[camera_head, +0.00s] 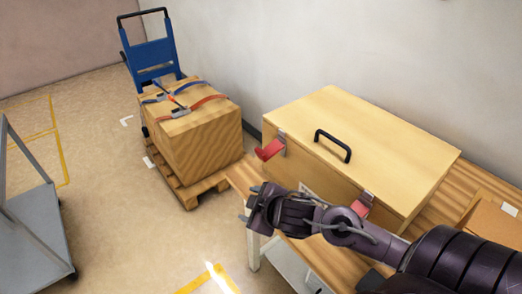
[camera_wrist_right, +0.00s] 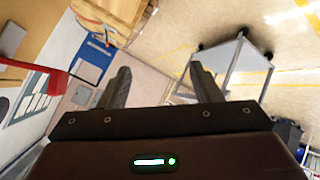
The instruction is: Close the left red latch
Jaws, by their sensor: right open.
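The wooden box (camera_head: 365,135) has a black handle on its lid and two red latches on its front. The left red latch (camera_head: 269,149) sticks outward from the box's front left, away from the wall. The right red latch (camera_head: 362,203) is partly hidden behind my right arm. My right gripper (camera_head: 251,203) is open and empty, below and slightly left of the left latch, apart from it. In the right wrist view, the open fingers (camera_wrist_right: 163,78) point away from a red latch (camera_wrist_right: 58,83) at the left edge. My left gripper is not in view.
The box stands on a wooden table (camera_head: 240,177). A strapped crate (camera_head: 205,145) sits on a pallet behind left, beside a blue hand truck (camera_head: 152,58). A grey cart (camera_head: 35,235) stands at far left. Floor between is open.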

